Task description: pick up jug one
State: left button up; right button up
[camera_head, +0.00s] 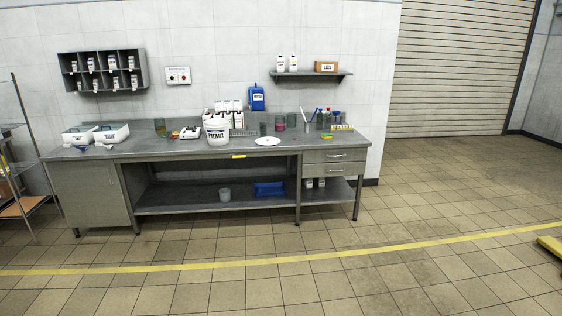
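No jug carries a label that I can read as one, so I cannot tell which thing is jug one. A small see-through greenish vessel (160,126) stands at the back left of the grey workbench (200,151). A see-through vessel with a pinkish tint (291,119) and a small reddish one (280,125) stand right of the middle. A dark grey vessel (263,129) stands left of them. Neither of my grippers is in view.
A white PREMIX bucket (217,131), a white plate (268,141) and several bottles crowd the bench. Two white bins (111,133) (80,134) stand at its left. A blue tray (269,189) lies on the lower shelf. The tiled floor (230,250) in front is clear, with a yellow line.

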aim_at(280, 122)
jog(key=i, duration=5)
jog(key=i+l+u, duration=0.25)
jog(key=i, duration=0.65)
jog(key=j, duration=0.1)
